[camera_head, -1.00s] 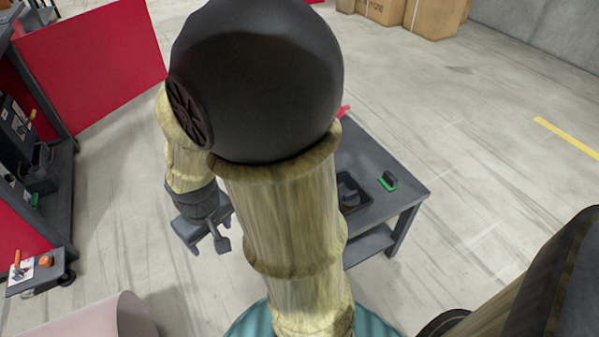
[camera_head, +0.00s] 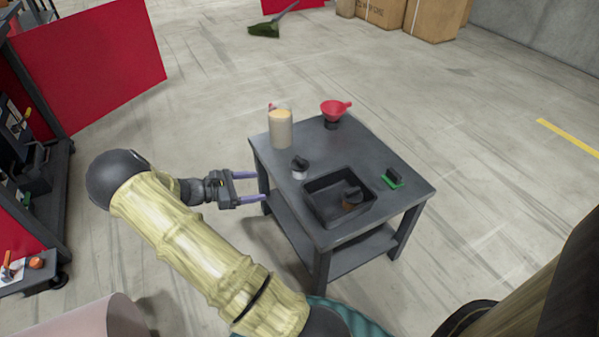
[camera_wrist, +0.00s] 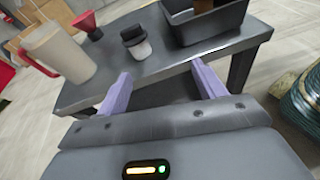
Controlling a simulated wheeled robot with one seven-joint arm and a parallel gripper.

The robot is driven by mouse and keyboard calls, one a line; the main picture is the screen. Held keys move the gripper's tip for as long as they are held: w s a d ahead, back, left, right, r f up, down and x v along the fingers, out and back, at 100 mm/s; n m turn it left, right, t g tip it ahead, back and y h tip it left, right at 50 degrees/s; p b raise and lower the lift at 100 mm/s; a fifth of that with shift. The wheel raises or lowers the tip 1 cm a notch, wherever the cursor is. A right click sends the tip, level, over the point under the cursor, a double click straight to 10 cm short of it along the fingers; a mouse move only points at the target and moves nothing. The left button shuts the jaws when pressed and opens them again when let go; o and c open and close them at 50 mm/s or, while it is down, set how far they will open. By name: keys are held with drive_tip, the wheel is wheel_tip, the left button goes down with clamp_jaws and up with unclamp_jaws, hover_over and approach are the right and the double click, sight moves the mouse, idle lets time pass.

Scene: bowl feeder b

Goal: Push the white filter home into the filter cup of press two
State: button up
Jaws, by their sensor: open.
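A small piece with a white lower part and a black top (camera_head: 300,168) stands on the near left part of the dark table; it may be the white filter. It also shows in the wrist view (camera_wrist: 139,50), beyond and between the fingertips. My gripper (camera_head: 261,186) is open and empty, at the table's left edge, its two purple fingers pointing towards the table. In the wrist view the fingers (camera_wrist: 161,72) are apart with nothing between them. I cannot make out press two or its filter cup; dark equipment (camera_head: 15,125) stands on a rack at the far left.
The dark table (camera_head: 385,165) also bears a jug (camera_head: 281,130), a red funnel (camera_head: 335,107), a black tray (camera_head: 325,210) with a brown, black-topped piece (camera_head: 351,200), and a green, black-topped piece (camera_head: 392,179). Red panels (camera_head: 90,60) stand left. Open floor surrounds the table.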

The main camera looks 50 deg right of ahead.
drive_tip(key=w+h, duration=0.1)
drive_tip(key=w+n+h, duration=0.1)
drive_tip(key=w+d+n+t+h, duration=0.1)
drive_tip(key=shift+w+d+f, duration=0.1)
drive_tip(key=shift+w+f, duration=0.1)
drive_tip(key=shift+f, duration=0.1)
drive_tip(key=shift+s, duration=0.1)
drive_tip(key=b, duration=0.6)
approach(298, 161)
drive_tip(key=x, duration=0.2)
drive_tip(key=f+x, duration=0.1)
drive_tip(key=x, duration=0.1)
drive_tip(key=shift+d, duration=0.35)
drive_tip(key=shift+d+r, duration=0.25)
drive_tip(key=shift+d, duration=0.15)
